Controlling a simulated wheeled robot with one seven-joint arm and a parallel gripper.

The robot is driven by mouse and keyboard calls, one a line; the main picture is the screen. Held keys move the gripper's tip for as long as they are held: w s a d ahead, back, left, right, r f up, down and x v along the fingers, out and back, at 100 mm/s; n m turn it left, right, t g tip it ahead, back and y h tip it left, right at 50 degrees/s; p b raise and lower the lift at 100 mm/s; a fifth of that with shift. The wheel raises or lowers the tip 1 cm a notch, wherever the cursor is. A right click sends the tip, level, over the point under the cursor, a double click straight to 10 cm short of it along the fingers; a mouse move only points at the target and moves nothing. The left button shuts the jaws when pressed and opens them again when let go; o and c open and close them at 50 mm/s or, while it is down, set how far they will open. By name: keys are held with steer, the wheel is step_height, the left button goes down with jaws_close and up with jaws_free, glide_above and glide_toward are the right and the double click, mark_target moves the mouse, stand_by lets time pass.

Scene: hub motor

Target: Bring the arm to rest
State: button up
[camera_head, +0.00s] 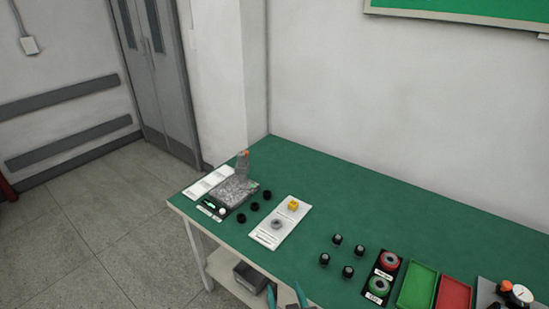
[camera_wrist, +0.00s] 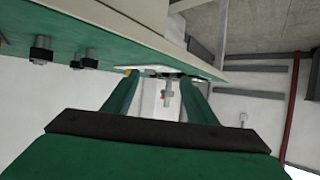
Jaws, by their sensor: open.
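My gripper (camera_head: 285,297) shows at the bottom edge of the head view as two teal fingers, apart, in front of the green-topped workbench (camera_head: 330,190). In the wrist view my gripper (camera_wrist: 160,84) is open, with nothing between its fingers. The wrist view is rolled over, with the bench edge (camera_wrist: 150,45) running across the upper left, and the fingertips appear near that edge. The rest of my arm is out of the head view. I cannot tell the exact gap between the fingers and the bench.
On the bench are a grey device (camera_head: 233,191), a white card (camera_head: 281,222), several black-capped parts (camera_head: 348,271), a green tray (camera_head: 417,287), a red tray (camera_head: 453,294) and a dial gauge (camera_head: 521,294). A grey box (camera_head: 249,277) sits on the lower shelf. Floor left is clear.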

steer(key=s+a+f+m+t+h, duration=0.1)
steer(key=s+f, duration=0.2)
steer(key=s, duration=0.6)
steer(key=s+f+m+h, duration=0.1)
steer(key=s+f, duration=0.2)
steer(key=s, duration=0.5)
steer(key=s+a+r, duration=0.1)
steer(key=s+r, duration=0.2)
steer(key=s, duration=0.5)
steer(key=s+r+t, duration=0.1)
steer(key=s+r, duration=0.2)
steer(key=s, duration=0.5)
steer(key=shift+s+a+t, duration=0.15)
steer(key=shift+a+t, duration=0.15)
steer(key=shift+a, duration=0.1)
steer(key=shift+r, duration=0.1)
